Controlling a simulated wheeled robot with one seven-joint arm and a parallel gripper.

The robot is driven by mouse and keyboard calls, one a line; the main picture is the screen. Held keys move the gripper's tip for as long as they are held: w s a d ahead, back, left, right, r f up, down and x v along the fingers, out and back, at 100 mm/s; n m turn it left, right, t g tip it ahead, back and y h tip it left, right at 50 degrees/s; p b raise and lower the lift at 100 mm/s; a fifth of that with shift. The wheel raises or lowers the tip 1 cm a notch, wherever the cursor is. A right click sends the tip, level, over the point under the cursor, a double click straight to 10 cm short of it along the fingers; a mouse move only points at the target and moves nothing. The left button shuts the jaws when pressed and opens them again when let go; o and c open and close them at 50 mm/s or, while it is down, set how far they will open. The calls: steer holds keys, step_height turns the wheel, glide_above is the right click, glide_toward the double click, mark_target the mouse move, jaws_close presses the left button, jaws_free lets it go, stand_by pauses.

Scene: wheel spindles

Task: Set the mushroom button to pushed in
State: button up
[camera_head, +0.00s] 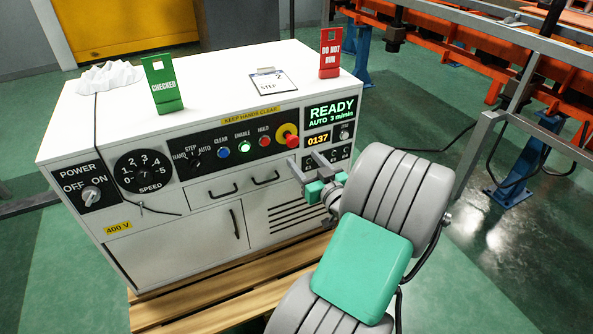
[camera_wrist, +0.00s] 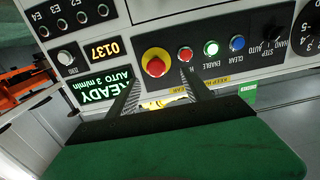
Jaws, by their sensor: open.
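The mushroom button (camera_head: 292,141) is a red cap on a round yellow plate at the right of the white cabinet's control panel. Its cap looks raised off the plate. In the wrist view the button (camera_wrist: 156,66) shows just beyond the fingertips, roughly between them and a little to the left. My gripper (camera_head: 304,163) is open and empty, in front of the panel and slightly below the button in the head view. The two grey fingers also show in the wrist view (camera_wrist: 162,78). I see no contact with the button.
A red HOLD button (camera_head: 264,141), a lit green ENABLE button (camera_head: 244,147) and a blue CLEAR button (camera_head: 223,152) sit left of it. A READY display (camera_head: 331,111) is to its right. Drawer handles (camera_head: 266,179) stick out below. Signs stand on the cabinet top (camera_head: 215,80).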

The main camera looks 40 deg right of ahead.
mark_target(294, 143)
steer(key=x, duration=0.7)
steer(key=shift+w+d+r, duration=0.15)
steer(key=shift+d, duration=0.35)
steer(key=shift+c, duration=0.5)
jaws_close()
stand_by(0.3)
